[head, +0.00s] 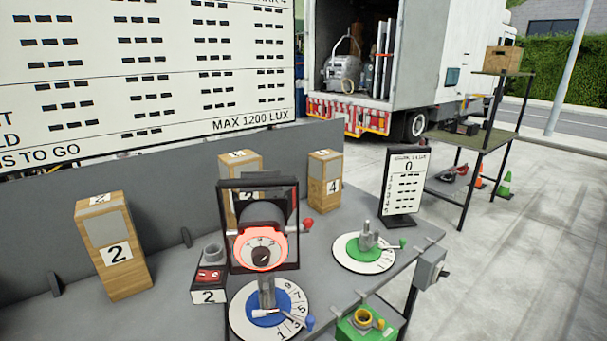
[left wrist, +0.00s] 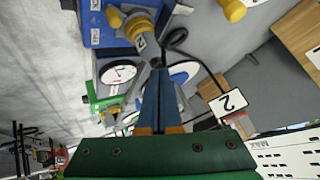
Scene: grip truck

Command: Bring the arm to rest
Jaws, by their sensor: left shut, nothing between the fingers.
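My left gripper (left wrist: 159,72) shows in the left wrist view, with a green body at the bottom and two blue fingers. The fingers lie together, shut, with nothing visible between them. Neither gripper shows in the head view, and my right gripper is in neither view.
The grey bench (head: 180,300) holds a lamp with a red-ringed dial (head: 262,252), a blue numbered dial (head: 284,300), a green dial (head: 350,262), wooden blocks (head: 118,270) and a small sign (head: 405,190). A shelf (head: 490,137) and open truck (head: 425,60) stand behind.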

